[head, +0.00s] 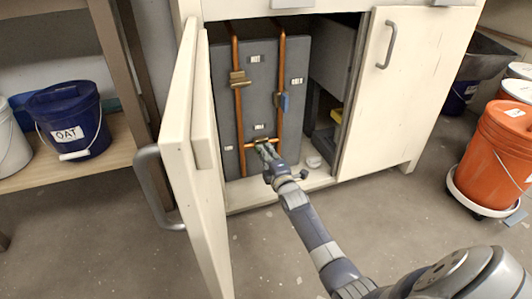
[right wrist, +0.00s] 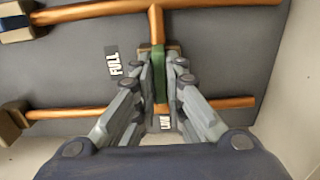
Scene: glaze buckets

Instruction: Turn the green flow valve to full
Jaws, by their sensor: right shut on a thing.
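The green flow valve handle (right wrist: 158,62) sits between the fingers of my right gripper (right wrist: 159,88) in the right wrist view. The gripper is shut on it. The handle lies lengthwise in that view, its near end towards a small, partly hidden label (right wrist: 165,122). A label reading FULL (right wrist: 114,64) is on the grey panel to the left of the handle. In the head view my right gripper (head: 264,150) reaches into the open cabinet at the lower copper pipe (head: 278,120); it hides the green handle there. My left gripper is not in view.
The cabinet's left door (head: 205,165) stands open beside my right arm; the right door (head: 385,85) is shut. A blue handle (head: 284,103) and a brass fitting (head: 238,79) are on the pipes above. An orange bucket (head: 495,150) stands at right, a blue OAT bucket (head: 68,115) at left.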

